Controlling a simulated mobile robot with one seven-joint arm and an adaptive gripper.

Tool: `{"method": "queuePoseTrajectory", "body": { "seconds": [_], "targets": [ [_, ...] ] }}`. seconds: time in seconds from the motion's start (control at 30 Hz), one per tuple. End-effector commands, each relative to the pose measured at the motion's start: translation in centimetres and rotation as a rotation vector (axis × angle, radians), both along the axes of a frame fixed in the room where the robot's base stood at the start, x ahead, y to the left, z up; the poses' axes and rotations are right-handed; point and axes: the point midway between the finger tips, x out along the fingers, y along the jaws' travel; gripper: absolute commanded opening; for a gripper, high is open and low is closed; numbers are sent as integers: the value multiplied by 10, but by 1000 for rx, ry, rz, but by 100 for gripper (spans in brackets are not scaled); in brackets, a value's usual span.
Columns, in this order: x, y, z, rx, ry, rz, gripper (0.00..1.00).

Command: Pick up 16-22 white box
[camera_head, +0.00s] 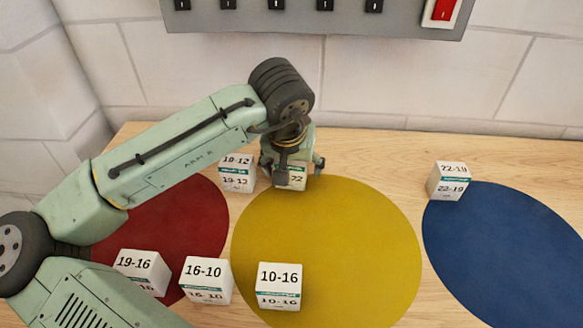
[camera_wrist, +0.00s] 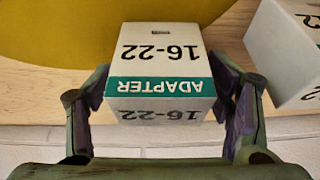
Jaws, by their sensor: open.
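The white 16-22 box (camera_wrist: 158,50) has black lettering and a teal ADAPTER band. In the wrist view it sits between the two fingers of my gripper (camera_wrist: 168,105). The fingers are open, one on each side of the box; I cannot tell whether they touch it. In the head view my gripper (camera_head: 291,168) is over the same box (camera_head: 296,178), which stands at the back edge of the yellow circle.
A 19-12 box (camera_head: 237,174) stands close to the left of my gripper; a white box (camera_wrist: 287,50) shows at right in the wrist view. Boxes 19-16 (camera_head: 142,271), 16-10 (camera_head: 207,280) and 10-16 (camera_head: 279,287) stand in front. A 22-19 box (camera_head: 448,181) stands by the blue circle (camera_head: 510,250).

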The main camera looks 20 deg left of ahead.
Motion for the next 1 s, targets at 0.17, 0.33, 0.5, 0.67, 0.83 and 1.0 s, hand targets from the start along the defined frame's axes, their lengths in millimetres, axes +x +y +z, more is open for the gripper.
{"method": "queuePoseTrajectory", "body": {
  "seconds": [0.17,0.33,0.5,0.67,0.83,1.0],
  "targets": [
    [0,0,0,0,0,0,64],
    [0,0,0,0,1,0,53],
    [0,0,0,0,1,0,41],
    [0,0,0,0,1,0,31],
    [0,0,0,0,1,0,19],
    [0,0,1,0,0,0,19]
  ]
}}
